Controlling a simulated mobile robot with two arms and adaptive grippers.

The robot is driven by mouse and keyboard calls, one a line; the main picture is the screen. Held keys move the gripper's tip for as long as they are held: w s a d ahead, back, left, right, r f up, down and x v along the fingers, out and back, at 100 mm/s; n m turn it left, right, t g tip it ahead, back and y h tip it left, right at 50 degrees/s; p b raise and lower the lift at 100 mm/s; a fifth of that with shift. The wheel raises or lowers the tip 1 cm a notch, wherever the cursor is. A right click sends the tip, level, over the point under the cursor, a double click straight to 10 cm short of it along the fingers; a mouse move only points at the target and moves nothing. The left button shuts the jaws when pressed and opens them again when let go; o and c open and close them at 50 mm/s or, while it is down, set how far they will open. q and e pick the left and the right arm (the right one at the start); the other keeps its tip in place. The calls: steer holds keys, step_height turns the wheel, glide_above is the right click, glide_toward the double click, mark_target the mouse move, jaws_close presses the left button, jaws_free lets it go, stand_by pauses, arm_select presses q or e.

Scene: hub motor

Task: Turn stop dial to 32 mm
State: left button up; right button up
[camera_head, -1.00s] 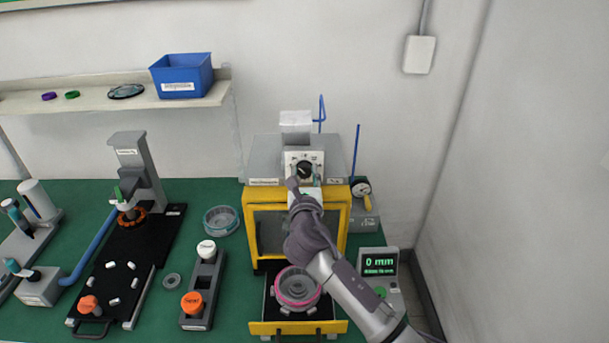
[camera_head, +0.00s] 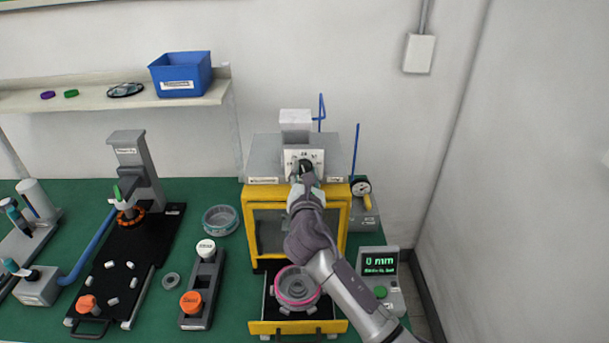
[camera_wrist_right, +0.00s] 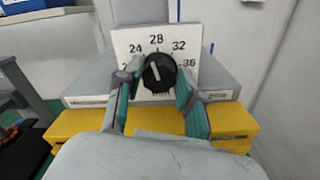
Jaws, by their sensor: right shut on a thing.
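The stop dial (camera_wrist_right: 159,73) is a black knob on a white scale plate (camera_wrist_right: 122,40) on top of the yellow and grey press. In the right wrist view the scale reads 24, 28, 32 and 36, and the knob's white mark points up, slightly left of 28. My right gripper (camera_wrist_right: 157,82) has its fingers on both sides of the knob and is shut on it. In the head view the right gripper (camera_head: 305,180) partly covers the dial (camera_head: 305,167). My left gripper is not in view.
The press (camera_head: 336,245) has an open drawer (camera_head: 265,328) in front holding a pink-ringed part (camera_head: 296,288). A display (camera_head: 379,262) reading 0 mm stands at right. A black fixture (camera_head: 120,262) stands left.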

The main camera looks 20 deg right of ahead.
steer(key=m+b, duration=0.1)
steer(key=m, duration=0.4)
steer(key=shift+f+m+b, duration=0.2)
steer(key=shift+m+b, duration=0.1)
steer(key=shift+b, duration=0.05)
steer(key=m+b, duration=0.1)
steer(key=m, duration=0.3)
steer(key=shift+d+m+b, duration=0.1)
steer(key=shift+m+b, duration=0.25)
steer(key=shift+m, duration=0.05)
steer(key=o, duration=1.1)
steer(key=shift+o, duration=0.2)
steer(key=shift+s, duration=0.15)
steer(key=v, duration=1.2)
